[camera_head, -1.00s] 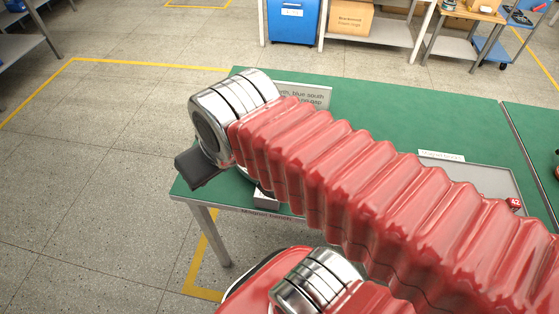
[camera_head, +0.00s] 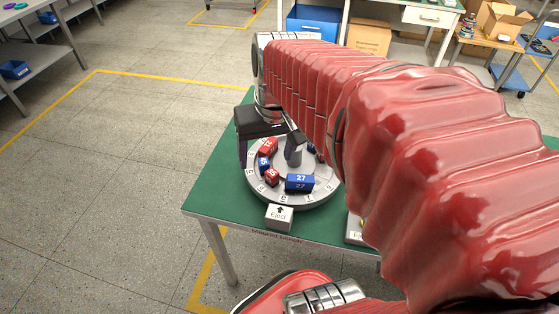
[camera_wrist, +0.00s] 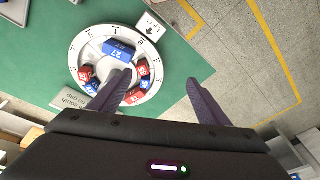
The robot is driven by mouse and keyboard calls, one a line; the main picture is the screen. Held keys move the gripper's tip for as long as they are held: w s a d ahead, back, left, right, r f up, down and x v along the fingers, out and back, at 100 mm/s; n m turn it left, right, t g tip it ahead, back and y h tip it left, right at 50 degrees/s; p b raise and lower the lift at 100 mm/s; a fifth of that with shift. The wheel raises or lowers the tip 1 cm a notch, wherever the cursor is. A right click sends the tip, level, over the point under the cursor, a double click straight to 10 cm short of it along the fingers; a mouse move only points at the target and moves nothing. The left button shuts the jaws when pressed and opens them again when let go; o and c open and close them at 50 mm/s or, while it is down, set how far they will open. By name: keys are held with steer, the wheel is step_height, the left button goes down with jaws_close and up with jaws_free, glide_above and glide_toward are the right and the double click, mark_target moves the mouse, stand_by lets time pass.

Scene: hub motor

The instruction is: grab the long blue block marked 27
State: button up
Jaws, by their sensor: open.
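The long blue block marked 27 (camera_head: 299,183) lies at the front of a round, grey, numbered dial (camera_head: 318,197) on the green bench. In the wrist view the blue block (camera_wrist: 119,50) is in the upper left, clear of my fingers. My gripper (camera_wrist: 158,80) is open and empty, its two dark fingers pointing up the picture. The left finger overlaps the dial (camera_wrist: 80,50) in the picture; the right finger is over the bench edge and floor. In the head view my gripper is above the dial's back left, and my red arm hides part of the dial's right side.
An Eject box (camera_head: 279,217) stands in front of the dial. The bench left of the dial is clear.

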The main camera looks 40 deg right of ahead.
steer(key=s+d+f+m+g+y, duration=0.1)
steer(key=d+f+m, duration=0.2)
steer(key=d, duration=0.9)
steer(key=shift+d+f+g, duration=0.2)
steer(key=shift+f+g, duration=0.05)
steer(key=shift+g, duration=0.05)
glide_above(301, 178)
steer(key=f, duration=0.7)
steer(key=shift+s+d+f, duration=0.15)
steer(key=shift+d+f, duration=0.05)
steer(key=shift+f, duration=0.6)
steer(key=shift+w+a+f, duration=0.1)
steer(key=shift+f, duration=1.2)
steer(key=shift+w+a+f, duration=0.1)
steer(key=shift+f, duration=1.2)
steer(key=shift+c, duration=0.2)
